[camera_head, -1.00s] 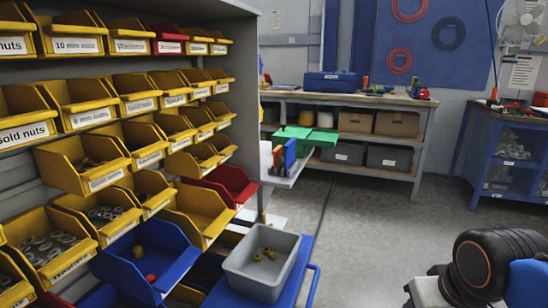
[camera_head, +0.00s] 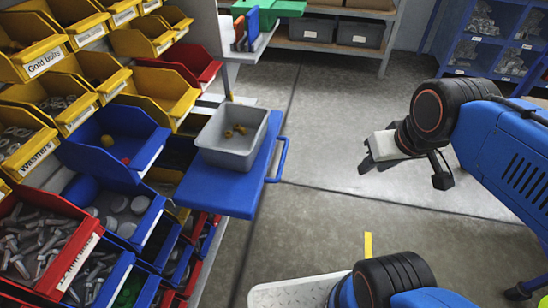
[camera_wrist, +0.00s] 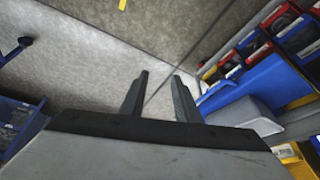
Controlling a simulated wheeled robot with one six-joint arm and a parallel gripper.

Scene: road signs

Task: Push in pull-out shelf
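The pull-out shelf (camera_head: 225,195) is a flat blue board with a blue bar handle (camera_head: 279,160) on its right edge. It sticks out from the bin rack over the floor. A grey bin (camera_head: 232,138) with a few brass-coloured pieces stands on it. My gripper (camera_head: 364,166) is in the air to the right of the handle, clear of the shelf. In the wrist view its two dark fingers (camera_wrist: 161,75) are apart with nothing between them. The blue shelf (camera_wrist: 243,88) and part of the grey bin (camera_wrist: 240,113) lie to the right there.
The rack of yellow, red and blue bins (camera_head: 85,120) fills the left side. A small side shelf (camera_head: 250,48) with a green box (camera_head: 275,8) sticks out above and behind the blue shelf. A blue cabinet (camera_head: 490,40) stands at the back right. The floor between handle and gripper is clear.

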